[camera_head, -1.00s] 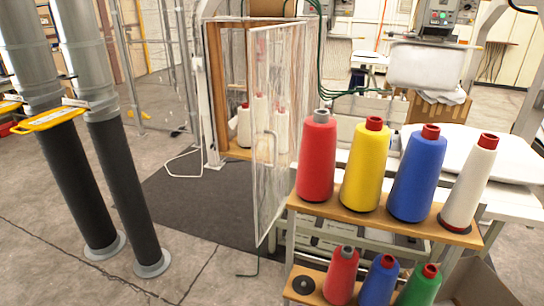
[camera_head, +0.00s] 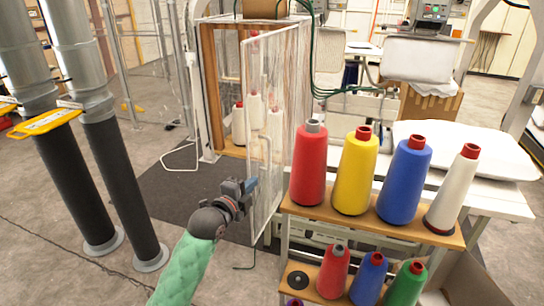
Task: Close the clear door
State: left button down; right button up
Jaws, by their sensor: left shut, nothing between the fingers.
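The clear door (camera_head: 280,100) stands open, swung out from the wooden-framed cabinet (camera_head: 207,85), in the head view. Its free edge is towards me, and a pale bar handle (camera_head: 269,150) shows on it. White thread cones (camera_head: 238,125) show inside the cabinet, some seen through the door. My left gripper (camera_head: 250,185) is shut and empty, low beside the free edge of the door. I cannot tell whether it touches the panel. My left arm with its green sleeve reaches up from the bottom. My right gripper is out of view.
A wooden rack (camera_head: 375,222) with red, yellow, blue and white thread cones stands close to the right of the door. Two large dark pipes (camera_head: 120,180) stand at the left. The grey floor and dark mat (camera_head: 180,190) between are open.

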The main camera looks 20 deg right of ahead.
aim_at(270, 161)
pick_arm(q)
jog(key=shift+m+h, duration=0.4)
jog(key=shift+m, duration=0.2)
jog(key=w+d+r+p, duration=0.1)
jog(key=d+p, duration=0.1)
jog(key=w+d+r+p, duration=0.1)
jog(key=w+d, duration=0.1)
jog(key=w+d+r+p, duration=0.1)
jog(key=w+d+p, duration=0.1)
jog(key=d, duration=0.1)
jog(key=shift+w+d+r+p, duration=0.1)
jog(key=shift+w+r+p, duration=0.15)
jog(key=shift+p, duration=0.1)
jog(key=shift+w+d+f, duration=0.2)
jog(key=shift+w+d, duration=0.15)
jog(key=shift+d, duration=0.1)
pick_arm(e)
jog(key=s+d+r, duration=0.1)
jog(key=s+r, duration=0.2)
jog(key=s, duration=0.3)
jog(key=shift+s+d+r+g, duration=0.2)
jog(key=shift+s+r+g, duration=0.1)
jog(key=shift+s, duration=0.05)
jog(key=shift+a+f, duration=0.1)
